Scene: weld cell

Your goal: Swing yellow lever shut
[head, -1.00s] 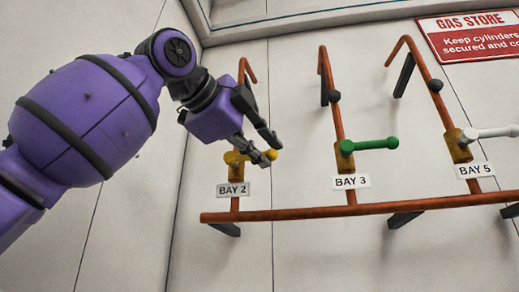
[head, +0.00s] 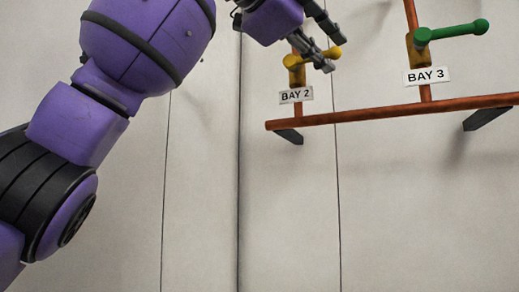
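The yellow lever (head: 332,53) is on the valve at the BAY 2 label (head: 296,95). It points sideways to the right, across its upright copper pipe. My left gripper (head: 333,54) is at the lever, its two dark fingers reaching down and right from the upper left. The fingers are apart, and they hide part of the lever. I cannot tell whether they touch it. My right gripper is not in view.
A green lever (head: 452,32) at the BAY 3 label (head: 427,75) also points right. A horizontal copper pipe (head: 390,112) runs below the valves on dark brackets (head: 288,136). The wall below is clear.

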